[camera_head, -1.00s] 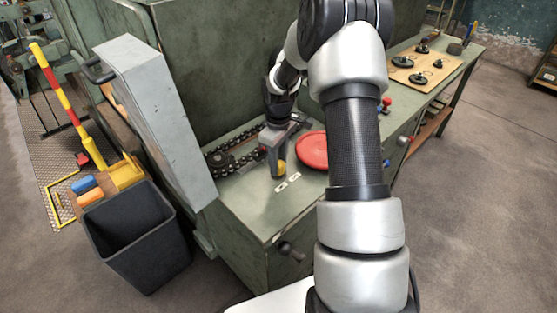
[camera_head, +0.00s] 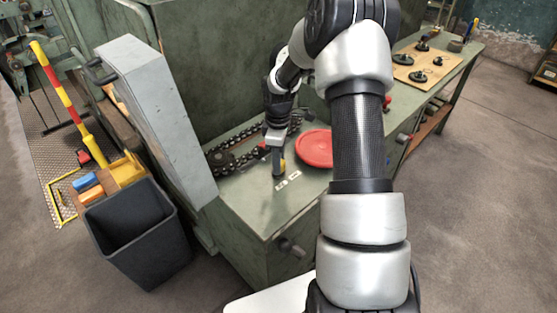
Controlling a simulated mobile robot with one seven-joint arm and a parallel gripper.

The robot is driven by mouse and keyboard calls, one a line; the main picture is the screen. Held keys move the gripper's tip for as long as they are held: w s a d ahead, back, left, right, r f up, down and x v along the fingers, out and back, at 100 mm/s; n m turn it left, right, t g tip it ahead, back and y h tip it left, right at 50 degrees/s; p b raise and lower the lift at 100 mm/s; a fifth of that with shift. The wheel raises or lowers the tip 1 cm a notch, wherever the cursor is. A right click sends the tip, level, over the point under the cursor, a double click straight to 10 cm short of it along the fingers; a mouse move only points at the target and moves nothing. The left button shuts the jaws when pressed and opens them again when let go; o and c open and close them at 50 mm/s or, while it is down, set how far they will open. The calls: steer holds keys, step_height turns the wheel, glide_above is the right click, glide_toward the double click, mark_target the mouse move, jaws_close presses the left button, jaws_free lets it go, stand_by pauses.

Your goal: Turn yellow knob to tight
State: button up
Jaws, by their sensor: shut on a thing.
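The yellow knob (camera_head: 283,166) is on the green bench top, mostly hidden by my gripper; only a small yellow patch shows at its right side. My gripper (camera_head: 278,168) points down over it and is shut on it, with a dark finger in front. Two small pale labels (camera_head: 287,181) lie on the bench just in front of the knob. Their lettering is too small to read.
A red round dish (camera_head: 315,148) sits close right of my gripper. A dark chain (camera_head: 225,160) lies to the left and behind. A grey upright panel (camera_head: 160,115) stands at the left, above a black bin (camera_head: 137,235). A board with black knobs (camera_head: 428,66) lies far right.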

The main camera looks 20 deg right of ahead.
steer(key=o, duration=1)
steer(key=shift+o, duration=0.2)
steer(key=shift+r, duration=0.1)
step_height(320, 180, up, 17)
steer(key=p, duration=0.1)
steer(key=shift+r+p, duration=0.15)
steer(key=shift+p, duration=0.15)
